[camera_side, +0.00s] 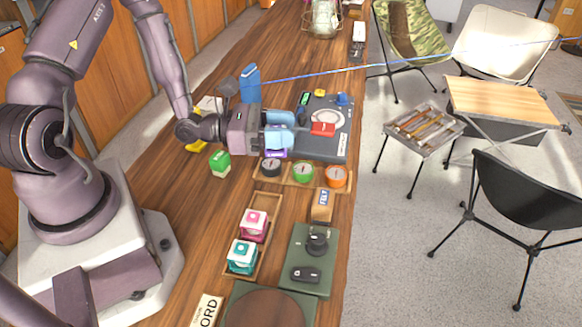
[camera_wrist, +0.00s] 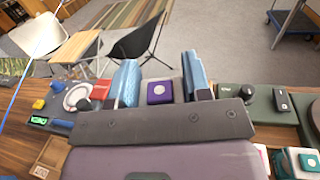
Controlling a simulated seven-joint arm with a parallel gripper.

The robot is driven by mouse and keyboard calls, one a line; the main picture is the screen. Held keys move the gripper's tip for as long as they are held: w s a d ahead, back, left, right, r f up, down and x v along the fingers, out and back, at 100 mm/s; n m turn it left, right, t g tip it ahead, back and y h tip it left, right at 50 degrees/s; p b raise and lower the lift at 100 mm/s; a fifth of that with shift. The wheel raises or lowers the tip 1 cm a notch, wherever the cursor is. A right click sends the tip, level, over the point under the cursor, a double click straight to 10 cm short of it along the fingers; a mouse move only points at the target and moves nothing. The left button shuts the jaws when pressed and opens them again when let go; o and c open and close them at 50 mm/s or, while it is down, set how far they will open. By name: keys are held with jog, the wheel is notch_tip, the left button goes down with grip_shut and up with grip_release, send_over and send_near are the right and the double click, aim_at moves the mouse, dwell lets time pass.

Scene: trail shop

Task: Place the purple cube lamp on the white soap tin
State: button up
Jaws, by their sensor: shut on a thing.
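My gripper (camera_side: 276,141) has pale blue fingers and is over the wooden counter, beside the grey device. It is shut on the purple cube lamp (camera_wrist: 160,92), which shows a purple face with a white mark between the two fingers in the wrist view. In the side view only a purple sliver of the lamp (camera_side: 275,154) shows below the fingers. I cannot make out the white soap tin in either view. Whether anything is directly under the lamp is hidden.
Black (camera_side: 271,167), green (camera_side: 303,171) and orange (camera_side: 336,177) round tins sit in a wooden tray right by my gripper. Pink (camera_side: 254,225) and teal (camera_side: 242,256) cube lamps stand in another tray. A green box (camera_side: 219,162) stands left. A grey device (camera_side: 330,145) lies right.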

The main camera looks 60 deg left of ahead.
jog(key=w+r+n+y, duration=0.1)
jog(key=w+r+y, duration=0.1)
jog(key=w+r, duration=0.3)
jog(key=s+a+f+m+g+h, duration=0.2)
jog(key=s+f+m+g+h, duration=0.25)
jog(key=s, duration=0.45)
jog(key=s+a+f+m+g+h, duration=0.1)
jog(key=s+f+m+g+h, duration=0.25)
jog(key=s+f, duration=0.35)
jog(key=shift+h, duration=0.3)
jog(key=shift+s+f, duration=0.2)
jog(key=shift+f, duration=0.8)
jog(key=shift+s+f, duration=0.25)
jog(key=shift+f, duration=0.75)
jog(key=shift+s+f, duration=0.2)
jog(key=shift+f, duration=0.8)
jog(key=shift+f, duration=0.15)
jog(key=o, duration=1)
jog(key=shift+c, duration=0.2)
